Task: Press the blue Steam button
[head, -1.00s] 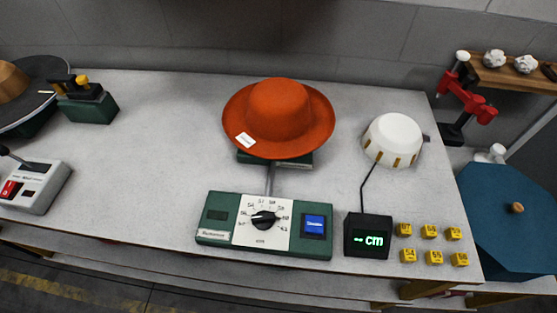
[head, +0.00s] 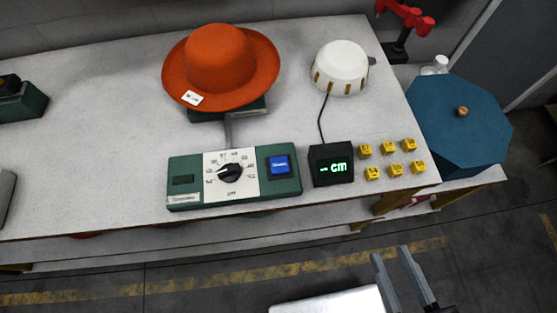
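The blue Steam button (head: 279,165) sits at the right end of a green control box (head: 186,163) near the table's front edge. A black dial (head: 231,173) on a white scale is left of the button. An orange hat (head: 219,60) rests on a green base behind the box. My gripper (head: 391,251) shows at the bottom right, in front of the table and well short of the button. Its two grey fingers stand apart with nothing between them.
A blue octagonal lid (head: 462,125) is at the right. The left tabletop (head: 90,140) is mostly clear.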

